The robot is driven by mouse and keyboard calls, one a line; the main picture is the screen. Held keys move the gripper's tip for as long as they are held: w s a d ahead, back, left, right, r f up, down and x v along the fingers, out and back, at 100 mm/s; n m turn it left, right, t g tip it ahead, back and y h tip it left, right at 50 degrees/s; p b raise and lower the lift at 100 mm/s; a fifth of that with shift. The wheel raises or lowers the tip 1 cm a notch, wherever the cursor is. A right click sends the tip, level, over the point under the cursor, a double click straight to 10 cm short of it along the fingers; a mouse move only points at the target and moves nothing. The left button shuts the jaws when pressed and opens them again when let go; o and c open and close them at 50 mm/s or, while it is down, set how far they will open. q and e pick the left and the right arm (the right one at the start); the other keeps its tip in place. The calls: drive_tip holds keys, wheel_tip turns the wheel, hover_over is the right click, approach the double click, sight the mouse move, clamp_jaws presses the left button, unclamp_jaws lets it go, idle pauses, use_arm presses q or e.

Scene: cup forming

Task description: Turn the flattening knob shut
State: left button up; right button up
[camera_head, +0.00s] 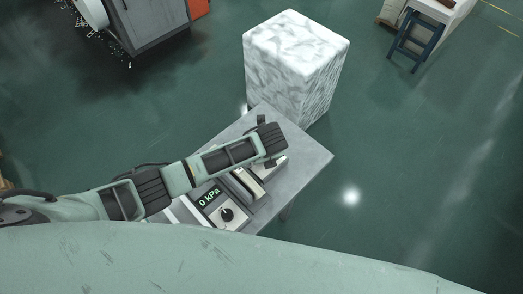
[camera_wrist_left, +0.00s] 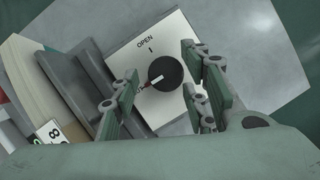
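The flattening knob (camera_wrist_left: 166,73) is a round black dial with a white pointer on a white plate (camera_wrist_left: 125,55) marked OPEN. The pointer is turned to the lower left, away from the OPEN mark. Another label at the pointer's end is mostly hidden. My left gripper (camera_wrist_left: 162,95) is open, with one finger on each side of the knob; I cannot tell whether either touches it. In the head view my left gripper (camera_head: 267,142) is above the far part of the table and hides the knob. My right gripper is not in view.
The grey table (camera_head: 308,160) also carries a panel with a 0 kPa display (camera_head: 209,196) and another black knob (camera_head: 227,214). A white marbled block (camera_head: 292,65) stands just behind the table. Open green floor lies to the right.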

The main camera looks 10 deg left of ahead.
use_arm(q)
drive_tip(key=v, duration=1.1)
drive_tip(key=shift+r, duration=0.15)
drive_tip(key=shift+s+a, duration=0.1)
